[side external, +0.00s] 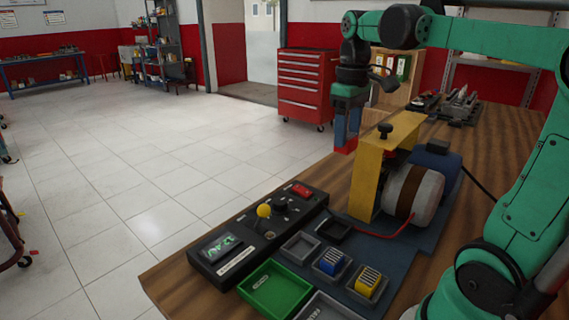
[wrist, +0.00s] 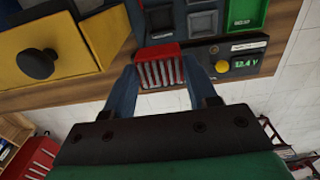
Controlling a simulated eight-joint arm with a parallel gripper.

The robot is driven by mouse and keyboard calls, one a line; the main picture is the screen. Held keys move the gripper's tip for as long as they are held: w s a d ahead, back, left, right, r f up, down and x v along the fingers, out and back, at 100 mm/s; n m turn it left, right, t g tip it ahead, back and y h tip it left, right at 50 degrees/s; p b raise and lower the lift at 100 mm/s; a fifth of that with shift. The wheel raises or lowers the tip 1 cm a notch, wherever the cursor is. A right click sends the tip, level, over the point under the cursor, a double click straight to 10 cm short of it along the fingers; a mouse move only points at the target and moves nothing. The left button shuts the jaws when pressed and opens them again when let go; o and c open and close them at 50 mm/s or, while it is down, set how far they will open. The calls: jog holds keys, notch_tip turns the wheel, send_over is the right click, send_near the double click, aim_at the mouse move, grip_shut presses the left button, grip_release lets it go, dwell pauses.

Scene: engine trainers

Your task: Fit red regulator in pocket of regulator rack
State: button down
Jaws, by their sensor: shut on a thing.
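My gripper (side external: 350,122) is shut on the red regulator (side external: 345,144), holding it in the air beside the yellow bracket, above the bench. In the wrist view the red regulator (wrist: 160,70) shows its pale fins between the two blue-grey fingers of my gripper (wrist: 160,82). The regulator rack has grey pockets on a blue-grey base: one empty pocket (side external: 300,246), one with a blue regulator (side external: 332,262) and one with a yellow regulator (side external: 367,281). The held regulator is well apart from the rack.
A yellow bracket (side external: 376,160) with a black knob and a grey-white drum (side external: 415,192) stand close to my gripper. A black control panel (side external: 258,232) lies along the bench edge. A green tray (side external: 274,289) and a black tray (side external: 334,229) flank the pockets.

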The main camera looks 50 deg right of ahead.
jog(key=shift+w+a+r, duration=0.1)
jog(key=shift+w+a+f, duration=0.4)
jog(key=shift+a+f, duration=1.05)
jog(key=shift+f, duration=1.45)
jog(key=shift+w+a+f, duration=0.35)
jog(key=shift+a+f, duration=1.15)
jog(key=shift+f, duration=1.4)
jog(key=shift+w+a+f, duration=0.4)
jog(key=shift+a+f, duration=1.05)
jog(key=shift+f, duration=1.45)
jog(key=shift+f, duration=0.85)
grip_release()
